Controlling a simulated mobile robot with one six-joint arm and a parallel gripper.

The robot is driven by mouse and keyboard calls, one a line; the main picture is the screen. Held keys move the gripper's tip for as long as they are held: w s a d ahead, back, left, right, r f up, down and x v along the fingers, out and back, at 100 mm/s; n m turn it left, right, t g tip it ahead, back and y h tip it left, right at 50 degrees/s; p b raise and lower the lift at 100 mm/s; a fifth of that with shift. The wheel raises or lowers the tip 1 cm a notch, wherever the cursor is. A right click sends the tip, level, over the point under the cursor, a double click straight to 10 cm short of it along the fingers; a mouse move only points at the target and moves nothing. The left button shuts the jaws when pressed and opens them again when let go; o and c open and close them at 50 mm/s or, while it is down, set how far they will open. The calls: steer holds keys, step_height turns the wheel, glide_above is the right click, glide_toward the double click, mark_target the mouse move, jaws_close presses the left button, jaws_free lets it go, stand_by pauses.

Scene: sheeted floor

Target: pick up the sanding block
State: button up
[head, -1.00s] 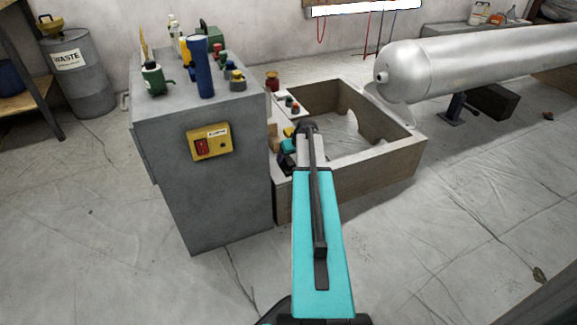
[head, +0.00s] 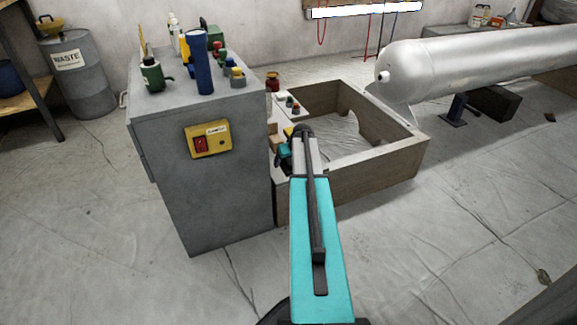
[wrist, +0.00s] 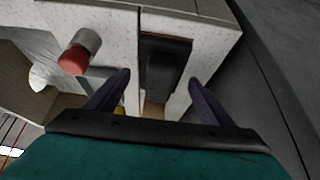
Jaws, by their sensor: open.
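A dark block with a brownish edge (wrist: 165,58), which appears to be the sanding block, lies at a white speckled surface in the wrist view. My gripper (wrist: 160,78) is open, with its two dark fingers spread to the left and right of the block's near end. I see no contact between fingers and block. In the head view my arm reaches to the white ledge beside the grey cabinet, and it hides the block and most of the gripper there.
A red-ended grey cylinder (wrist: 80,52) stands left of the fingers in the wrist view. The grey cabinet (head: 200,175) with bottles and tools on top rises left of the arm. A wooden open frame (head: 350,185) is to the right. A large metal tank (head: 470,60) lies behind.

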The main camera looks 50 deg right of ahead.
stand_by(0.3)
steer(key=c, duration=1.4)
steer(key=shift+o, duration=0.2)
steer(key=shift+r+p, duration=1.9)
steer(key=shift+r, duration=3.15)
